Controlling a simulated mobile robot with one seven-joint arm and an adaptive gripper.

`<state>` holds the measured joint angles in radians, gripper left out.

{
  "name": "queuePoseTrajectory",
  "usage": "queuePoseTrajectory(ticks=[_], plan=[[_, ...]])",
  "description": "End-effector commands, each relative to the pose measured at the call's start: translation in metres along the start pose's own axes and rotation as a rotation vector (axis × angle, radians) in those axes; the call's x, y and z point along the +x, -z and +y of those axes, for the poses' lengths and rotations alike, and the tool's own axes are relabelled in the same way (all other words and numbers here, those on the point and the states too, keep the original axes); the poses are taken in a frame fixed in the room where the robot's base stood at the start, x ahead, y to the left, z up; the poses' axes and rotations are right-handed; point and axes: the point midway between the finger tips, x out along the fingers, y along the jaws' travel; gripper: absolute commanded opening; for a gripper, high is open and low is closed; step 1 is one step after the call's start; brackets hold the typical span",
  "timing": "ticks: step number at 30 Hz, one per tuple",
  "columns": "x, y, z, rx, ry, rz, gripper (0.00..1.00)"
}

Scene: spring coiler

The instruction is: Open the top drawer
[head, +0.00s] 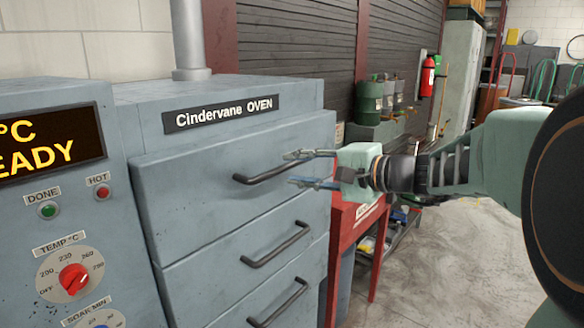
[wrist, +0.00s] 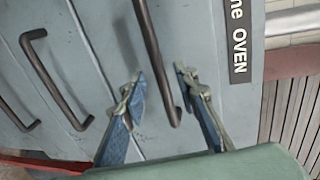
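The top drawer (head: 190,195) is a wide grey-blue front on the oven, under the "Cindervane OVEN" label. Whether the fingertips reach past the bar is hard to tell.
Two lower drawers have similar handles (head: 276,246) (head: 278,304). A control panel with a red knob (head: 74,279) is at the left. A red stand (head: 358,235) is beside the oven, behind my gripper. Open floor (head: 450,260) lies at the right.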

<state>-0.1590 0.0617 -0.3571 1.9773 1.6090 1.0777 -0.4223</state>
Motion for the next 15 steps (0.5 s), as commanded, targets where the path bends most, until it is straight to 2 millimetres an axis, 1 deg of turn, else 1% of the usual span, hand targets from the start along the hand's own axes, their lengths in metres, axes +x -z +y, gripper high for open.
queuePoseTrajectory(ticks=[1, 6, 10, 15], plan=[[0.01, -0.001, 0.0, 0.001, -0.001, -0.003, 0.28], [0.032, 0.0, 0.0, 0.0, -0.001, -0.001, 0.28], [0.039, 0.0, 0.0, 0.0, -0.001, 0.001, 0.28], [0.041, 0.0, 0.0, 0.0, 0.0, 0.002, 0.28]])
